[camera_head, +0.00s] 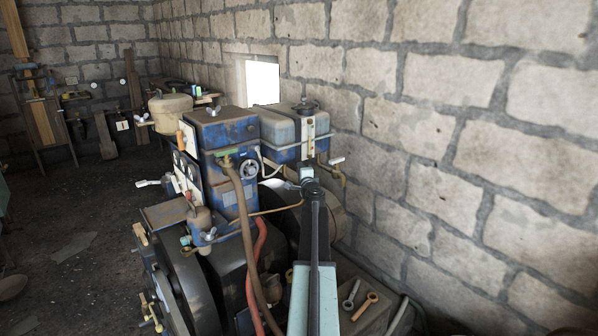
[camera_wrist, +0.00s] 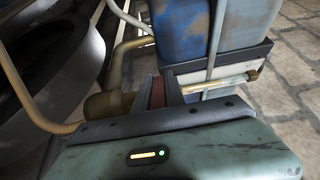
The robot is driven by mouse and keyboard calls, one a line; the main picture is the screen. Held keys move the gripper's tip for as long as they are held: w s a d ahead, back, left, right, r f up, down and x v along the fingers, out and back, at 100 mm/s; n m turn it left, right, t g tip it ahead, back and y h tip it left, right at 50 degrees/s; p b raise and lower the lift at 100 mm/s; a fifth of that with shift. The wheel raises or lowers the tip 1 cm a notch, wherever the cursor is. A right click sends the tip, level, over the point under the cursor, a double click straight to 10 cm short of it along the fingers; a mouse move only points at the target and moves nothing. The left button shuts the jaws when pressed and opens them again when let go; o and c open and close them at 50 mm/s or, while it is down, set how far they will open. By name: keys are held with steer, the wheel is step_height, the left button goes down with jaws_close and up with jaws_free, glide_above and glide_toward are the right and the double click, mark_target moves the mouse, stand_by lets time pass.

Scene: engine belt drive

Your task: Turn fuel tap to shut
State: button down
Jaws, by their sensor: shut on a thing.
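My gripper (camera_head: 309,184) is just below the blue-grey tank (camera_head: 283,131) on the engine, seen from behind in the head view. In the wrist view my gripper (camera_wrist: 160,93) is shut on a narrow reddish-brown piece (camera_wrist: 157,92), which looks like the fuel tap's lever. A brass body (camera_wrist: 108,105) lies just left of the jaws, and a thin brass rod (camera_wrist: 225,82) runs off to their right under the tank. The jaws hide most of the tap, so I cannot tell its exact angle.
The blue engine block (camera_head: 222,135) stands left of my arm, with a brown hose (camera_head: 243,215) and a red hose (camera_head: 256,265) nearby. A stone wall (camera_head: 440,120) rises close on the right. Wrenches (camera_head: 364,305) lie low beside my arm. Open floor (camera_head: 70,230) is at left.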

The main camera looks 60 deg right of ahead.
steer(key=m+g+h, duration=0.2)
steer(key=g, duration=0.1)
steer(key=m+g+h, duration=0.1)
steer(key=shift+s+d+m+g, duration=0.15)
steer(key=shift+s+m+g, duration=0.15)
steer(key=shift+g, duration=0.1)
steer(key=shift+s+d+m+g+h, duration=0.15)
steer(key=shift+s+m+g, duration=0.25)
steer(key=shift+m+g, duration=1.45)
steer(key=shift+s+m+g+h, duration=0.3)
steer(key=shift+m+g, duration=0.8)
steer(key=shift+g, duration=1.5)
steer(key=shift+s+d+m+g+h, duration=0.15)
steer(key=shift+s+m+g, duration=0.3)
steer(key=shift+m+g, duration=1.4)
steer(key=shift+s+a+n+g, duration=0.15)
steer(key=shift+n+g, duration=0.15)
steer(key=shift+g, duration=0.2)
steer(key=c, duration=1.4)
jaws_free()
